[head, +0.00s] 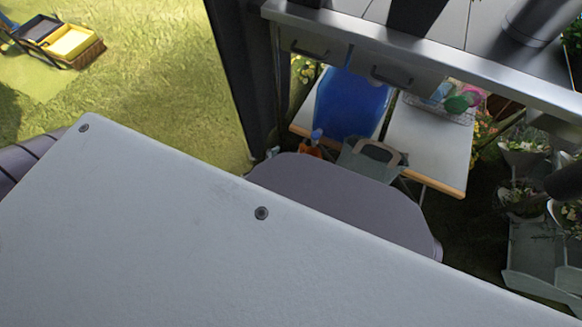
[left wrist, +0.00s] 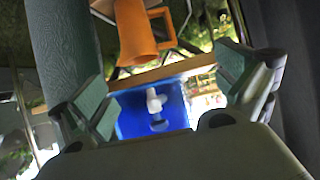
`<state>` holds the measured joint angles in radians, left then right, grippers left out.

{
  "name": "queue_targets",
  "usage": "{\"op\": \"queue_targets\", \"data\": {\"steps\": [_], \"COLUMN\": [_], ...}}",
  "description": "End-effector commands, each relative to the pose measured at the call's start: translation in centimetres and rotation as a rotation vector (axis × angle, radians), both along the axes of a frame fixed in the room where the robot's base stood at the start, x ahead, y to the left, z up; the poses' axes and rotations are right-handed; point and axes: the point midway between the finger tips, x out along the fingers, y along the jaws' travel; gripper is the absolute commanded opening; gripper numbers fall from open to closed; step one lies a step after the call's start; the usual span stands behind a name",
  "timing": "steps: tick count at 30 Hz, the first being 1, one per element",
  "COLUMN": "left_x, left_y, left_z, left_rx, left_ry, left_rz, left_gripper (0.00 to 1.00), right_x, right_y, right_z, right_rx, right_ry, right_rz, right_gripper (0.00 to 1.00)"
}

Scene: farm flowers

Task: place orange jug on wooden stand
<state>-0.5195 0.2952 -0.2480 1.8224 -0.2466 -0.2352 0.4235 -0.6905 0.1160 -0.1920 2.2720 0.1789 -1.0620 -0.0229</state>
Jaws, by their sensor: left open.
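The orange jug (left wrist: 135,35) shows at the top of the left wrist view, its handle on the right side and its top cut off by the frame edge. My left gripper (left wrist: 165,90) is open in that view, its two fingers apart, with nothing between the pads. The jug appears beyond the fingers and apart from them. In the head view a small orange thing (head: 309,152) beside the table may be the jug, but it is too small to tell. My left gripper is hard to make out in the head view. I cannot clearly pick out the wooden stand. My right gripper is not in view.
A blue container (head: 352,105) stands at a white table (head: 428,142) with a wooden edge; its white tap shows in the left wrist view (left wrist: 155,100). A metal bench (head: 450,66) crosses the top right. Planters (head: 525,157) stand at right. Open grass lies left.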

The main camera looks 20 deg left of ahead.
Motion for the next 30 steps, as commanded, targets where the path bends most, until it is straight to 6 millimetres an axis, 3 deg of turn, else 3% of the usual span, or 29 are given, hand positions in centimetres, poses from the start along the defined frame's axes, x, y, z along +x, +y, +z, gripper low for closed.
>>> {"op": "queue_targets", "data": {"steps": [11, 22, 30], "left_x": [-3.8, -9.0, -10.7], "left_y": [-1.9, -4.9, -5.8], "left_z": [2.4, 5.9, 7.2], "left_rx": [-0.011, -0.057, -0.072], "left_ry": [0.244, 0.48, 0.542], "left_rz": [0.056, -0.027, -0.075], "left_gripper": [1.0, 1.0, 1.0], "right_x": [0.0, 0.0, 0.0], "right_y": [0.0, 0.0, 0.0], "right_z": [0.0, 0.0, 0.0], "right_rx": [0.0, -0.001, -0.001], "right_ry": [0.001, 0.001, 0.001], "right_rz": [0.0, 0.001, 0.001], "right_gripper": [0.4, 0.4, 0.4]}}
